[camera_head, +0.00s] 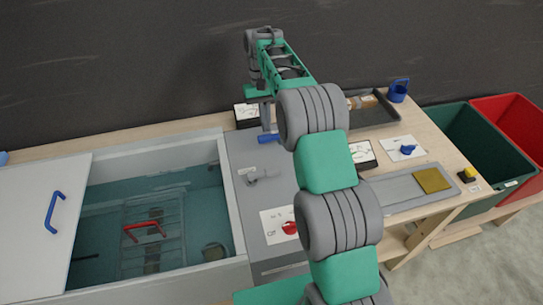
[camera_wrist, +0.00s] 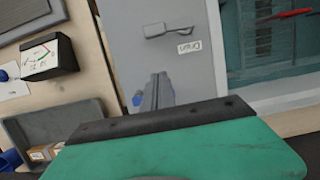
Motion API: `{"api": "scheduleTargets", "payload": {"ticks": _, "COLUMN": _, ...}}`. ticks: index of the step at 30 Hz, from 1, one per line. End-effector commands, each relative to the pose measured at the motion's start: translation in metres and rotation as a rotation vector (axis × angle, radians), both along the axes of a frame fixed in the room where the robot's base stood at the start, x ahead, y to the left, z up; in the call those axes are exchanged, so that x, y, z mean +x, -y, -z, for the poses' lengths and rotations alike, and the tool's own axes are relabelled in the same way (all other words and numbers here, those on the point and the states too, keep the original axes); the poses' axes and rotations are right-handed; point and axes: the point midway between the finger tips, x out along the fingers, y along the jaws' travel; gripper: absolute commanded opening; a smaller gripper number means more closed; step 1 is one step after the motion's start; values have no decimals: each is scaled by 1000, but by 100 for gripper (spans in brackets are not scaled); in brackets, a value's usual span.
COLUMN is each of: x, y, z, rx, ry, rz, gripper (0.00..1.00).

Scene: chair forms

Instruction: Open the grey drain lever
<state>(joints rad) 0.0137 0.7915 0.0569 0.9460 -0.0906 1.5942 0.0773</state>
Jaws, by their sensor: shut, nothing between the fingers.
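The grey drain lever (camera_head: 262,177) sits on the grey panel (camera_head: 249,207) next to a small white label. In the wrist view the drain lever (camera_wrist: 168,30) is near the top, with the label reading "Drain" (camera_wrist: 188,48) upside down beside it. My gripper (camera_head: 266,122) points down over the back of the panel, behind the lever and apart from it. Its fingertips (camera_wrist: 158,80) look shut and empty in the wrist view. A blue lever (camera_head: 268,138) lies close to the fingertips and is partly hidden by them in the wrist view.
A water tank (camera_head: 228,190) with a rack and a red handle (camera_head: 145,231) inside lies left of the panel. A red knob (camera_head: 289,227) is at the panel's front. A meter box (camera_head: 362,154) and dark tray (camera_head: 383,112) are to the right. My arm crosses the panel's right side.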

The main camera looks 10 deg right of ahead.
Motion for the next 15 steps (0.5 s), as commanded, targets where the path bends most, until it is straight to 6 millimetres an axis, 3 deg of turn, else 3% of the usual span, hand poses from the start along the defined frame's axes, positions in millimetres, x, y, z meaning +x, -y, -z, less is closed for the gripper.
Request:
{"api": "scheduleTargets", "payload": {"ticks": 8, "x": -1, "y": 0, "z": 10, "rx": 0, "ry": 1, "rz": 1, "gripper": 0}}
{"api": "scheduleTargets", "payload": {"ticks": 15, "x": -12, "y": 0, "z": 52, "rx": 0, "ry": -1, "rz": 0, "gripper": 0}}
